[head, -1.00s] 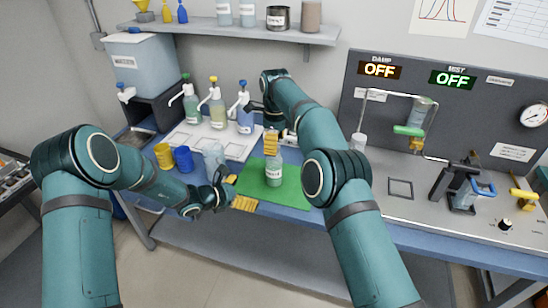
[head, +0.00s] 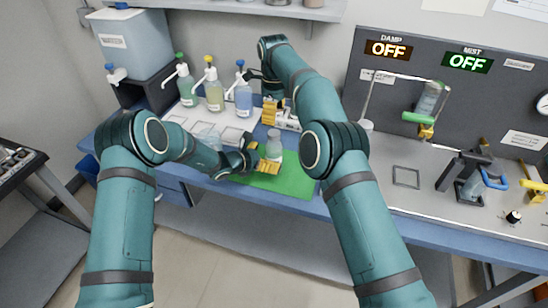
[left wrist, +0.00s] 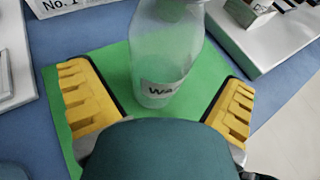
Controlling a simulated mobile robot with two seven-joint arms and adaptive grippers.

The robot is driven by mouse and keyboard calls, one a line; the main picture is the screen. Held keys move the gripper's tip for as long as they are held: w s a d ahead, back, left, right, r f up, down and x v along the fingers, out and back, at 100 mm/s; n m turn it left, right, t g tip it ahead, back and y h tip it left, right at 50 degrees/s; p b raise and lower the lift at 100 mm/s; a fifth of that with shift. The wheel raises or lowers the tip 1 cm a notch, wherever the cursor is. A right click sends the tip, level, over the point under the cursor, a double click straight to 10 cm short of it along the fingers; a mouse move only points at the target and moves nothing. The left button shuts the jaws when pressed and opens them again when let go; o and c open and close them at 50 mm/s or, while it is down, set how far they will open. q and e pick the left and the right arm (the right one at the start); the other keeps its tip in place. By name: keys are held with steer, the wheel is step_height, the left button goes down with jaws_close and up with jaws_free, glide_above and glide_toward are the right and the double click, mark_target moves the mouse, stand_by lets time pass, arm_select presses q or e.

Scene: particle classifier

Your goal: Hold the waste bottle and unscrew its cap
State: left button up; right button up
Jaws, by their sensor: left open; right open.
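The waste bottle (head: 275,154) stands upright on the green mat (head: 292,182). It is translucent, with pale green contents and a white label that starts "Wa" in the left wrist view (left wrist: 163,88). My left gripper (head: 268,160) is open and low beside the bottle. In the left wrist view the bottle is just ahead of the gap between its yellow fingers (left wrist: 160,104), with space on both sides. The bottle's top is cut off there, and its cap is too small to make out in the head view. My right gripper (head: 271,111) is open, behind and above the bottle.
Several pump bottles (head: 214,92) stand on a white tray behind the left arm. A white block-like device (head: 287,118) lies behind the mat. The grey panel machine (head: 450,85) fills the right side.

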mark_target(274, 133)
arm_select(q)
steer(key=shift+x, duration=2.25)
jaws_close()
arm_select(e)
steer(key=shift+w+d, duration=0.1)
steer(key=shift+f, duration=3.95)
